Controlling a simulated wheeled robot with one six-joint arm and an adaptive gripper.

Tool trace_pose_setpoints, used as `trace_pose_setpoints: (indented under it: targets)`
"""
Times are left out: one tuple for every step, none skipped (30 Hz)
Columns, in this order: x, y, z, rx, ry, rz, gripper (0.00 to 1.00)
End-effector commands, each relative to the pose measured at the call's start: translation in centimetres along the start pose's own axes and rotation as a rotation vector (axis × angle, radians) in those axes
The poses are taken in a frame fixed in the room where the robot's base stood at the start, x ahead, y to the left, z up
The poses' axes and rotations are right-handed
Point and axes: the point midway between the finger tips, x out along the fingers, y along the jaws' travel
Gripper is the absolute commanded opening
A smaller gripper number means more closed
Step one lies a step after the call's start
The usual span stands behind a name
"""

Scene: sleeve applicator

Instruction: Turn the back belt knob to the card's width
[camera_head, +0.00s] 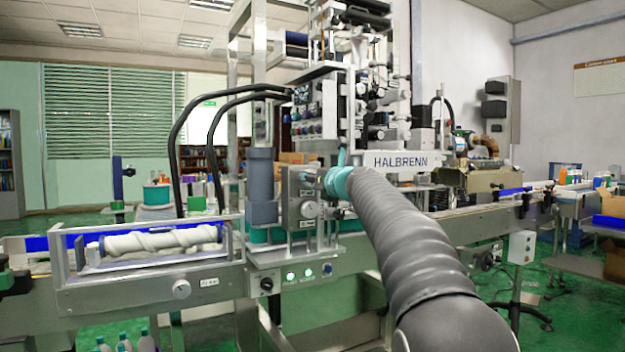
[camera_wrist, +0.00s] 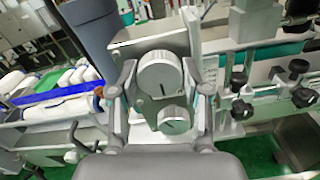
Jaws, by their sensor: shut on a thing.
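In the wrist view a large round grey knob (camera_wrist: 160,70) with a dark pointer line stands on a light metal panel. My gripper (camera_wrist: 160,80) is shut on this knob, one finger on its left side and one on its right. I can read no label that names either as the back belt knob. In the head view the control panel (camera_head: 291,188) carries a dial (camera_head: 309,210); my arm reaches it from the right, and the fingertips are hard to make out. I cannot identify a card.
A grey column (camera_head: 262,178) stands left of the panel, and a white screw (camera_head: 160,238) lies along the conveyor further left. The HALBRENN sign (camera_head: 402,162) is above my arm. Black clamp knobs (camera_wrist: 305,97) stick out right of my gripper. Lit buttons (camera_head: 308,274) are below the panel.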

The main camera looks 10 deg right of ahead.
Motion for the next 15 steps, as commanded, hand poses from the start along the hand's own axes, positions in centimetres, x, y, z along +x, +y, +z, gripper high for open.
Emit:
trace_pose_setpoints:
  targets:
    - [0.00,-0.04,0.01,-0.002,0.000,-0.001,0.12]
    - [0.00,-0.04,0.00,-0.004,0.000,-0.001,0.12]
    - [0.00,-0.04,0.00,-0.008,0.000,-0.001,0.12]
    - [0.00,-0.04,0.00,-0.012,0.000,-0.001,0.12]
    - [0.00,-0.04,0.00,-0.018,0.000,-0.001,0.12]
    - [0.00,-0.04,-0.01,-0.029,0.000,-0.001,0.12]
    - [0.00,-0.03,-0.01,-0.038,0.000,-0.001,0.12]
    - [0.00,-0.03,-0.02,-0.049,-0.001,-0.001,0.12]
    - [0.00,-0.03,-0.02,-0.068,-0.001,-0.001,0.12]
    - [0.01,-0.02,-0.02,-0.082,-0.001,-0.001,0.12]
    - [0.01,-0.02,-0.03,-0.100,-0.001,-0.002,0.12]
    - [0.01,-0.02,-0.03,-0.124,-0.001,-0.002,0.12]
    - [0.01,-0.01,-0.04,-0.145,-0.001,-0.002,0.12]
    - [0.01,-0.01,-0.05,-0.168,-0.001,-0.002,0.12]
    - [0.01,-0.01,-0.05,-0.200,-0.001,-0.002,0.12]
